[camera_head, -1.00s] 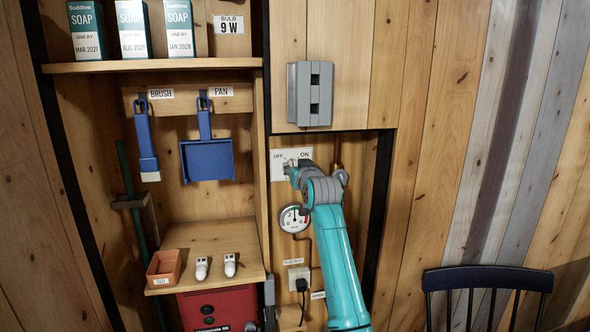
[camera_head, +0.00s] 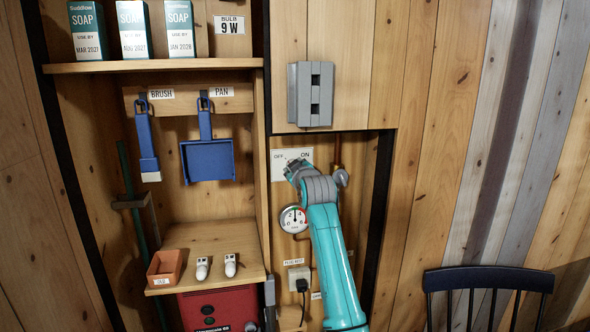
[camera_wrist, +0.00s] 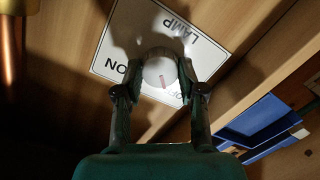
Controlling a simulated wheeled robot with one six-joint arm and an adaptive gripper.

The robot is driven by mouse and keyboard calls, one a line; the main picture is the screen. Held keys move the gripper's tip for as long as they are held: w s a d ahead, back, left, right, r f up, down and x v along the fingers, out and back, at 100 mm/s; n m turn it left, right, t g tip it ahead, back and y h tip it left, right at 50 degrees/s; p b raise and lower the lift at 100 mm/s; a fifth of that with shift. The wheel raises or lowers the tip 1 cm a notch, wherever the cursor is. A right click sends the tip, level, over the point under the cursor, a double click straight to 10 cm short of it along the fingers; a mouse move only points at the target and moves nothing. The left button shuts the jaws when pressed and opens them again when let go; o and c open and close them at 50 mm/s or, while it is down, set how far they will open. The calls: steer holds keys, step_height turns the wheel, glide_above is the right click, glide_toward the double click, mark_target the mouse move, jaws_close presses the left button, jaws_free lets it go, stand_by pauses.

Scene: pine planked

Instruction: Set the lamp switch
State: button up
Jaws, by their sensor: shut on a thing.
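The lamp switch is a white plate (camera_head: 279,171) on the wall, marked OFF on the left and ON on the right. In the wrist view the plate (camera_wrist: 104,38) appears turned over, with LAMP, ON and part of OFF readable. Its round white knob (camera_wrist: 160,67) has a red mark, which lies between the two words, nearer OFF. My gripper (camera_wrist: 160,88) is shut on the knob, one finger on each side. In the head view my gripper (camera_head: 291,169) covers the knob and part of the plate.
A grey box (camera_head: 310,94) juts out above the switch. A round gauge (camera_head: 293,219) and a socket with a plug (camera_head: 299,275) sit below, close to my arm. A copper pipe (camera_wrist: 11,50) runs near the plate. A blue pan (camera_head: 207,160) hangs left, beyond a wooden divider.

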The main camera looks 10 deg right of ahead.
stand_by(0.4)
steer(key=o, duration=1.1)
steer(key=shift+o, duration=0.2)
steer(key=s+r, duration=0.1)
steer(key=s, duration=1.1)
